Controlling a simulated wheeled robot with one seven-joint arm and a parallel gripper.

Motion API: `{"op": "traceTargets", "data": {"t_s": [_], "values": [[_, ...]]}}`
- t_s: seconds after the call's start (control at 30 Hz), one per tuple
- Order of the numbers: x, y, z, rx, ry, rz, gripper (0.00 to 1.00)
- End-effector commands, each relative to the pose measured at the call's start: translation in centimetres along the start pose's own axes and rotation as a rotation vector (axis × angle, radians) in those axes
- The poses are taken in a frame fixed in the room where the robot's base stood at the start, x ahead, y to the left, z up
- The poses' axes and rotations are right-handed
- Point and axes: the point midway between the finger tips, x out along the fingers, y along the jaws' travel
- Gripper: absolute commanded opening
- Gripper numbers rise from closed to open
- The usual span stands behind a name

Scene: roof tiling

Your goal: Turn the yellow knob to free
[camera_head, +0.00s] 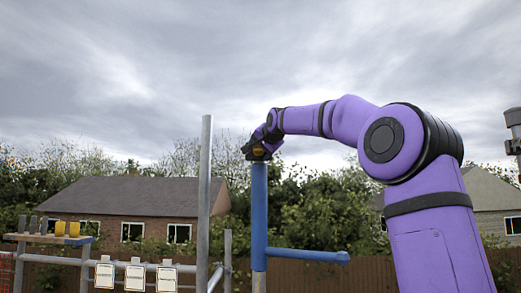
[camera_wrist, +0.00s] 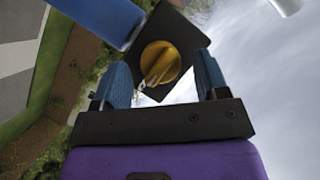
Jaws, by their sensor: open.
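The yellow knob (camera_wrist: 160,62) is round, with a raised lighter bar across it, and sits on a dark plate (camera_wrist: 178,28) in the wrist view. My gripper (camera_wrist: 162,80) is open, with one blue finger on each side of the knob in the picture. I cannot tell whether the fingers touch it. Any marking for free is not readable.
The blue post has a side bar (camera_head: 308,255) low on its right. A grey pole (camera_head: 205,190) stands to its left. Railings with white signs (camera_head: 135,275) and a shelf with yellow items (camera_head: 67,229) are at lower left. Sky above is clear of obstacles.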

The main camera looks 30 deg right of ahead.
Motion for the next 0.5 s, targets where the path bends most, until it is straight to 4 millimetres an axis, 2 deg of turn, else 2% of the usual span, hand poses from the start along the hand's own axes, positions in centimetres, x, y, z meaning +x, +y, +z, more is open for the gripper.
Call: {"op": "traceTargets", "data": {"t_s": [0.33,0.5], "values": [[0.29,-0.02,0.03,0.0,0.0,0.0,0.67],[0.29,-0.01,0.03,0.0,0.0,0.0,0.28]]}}
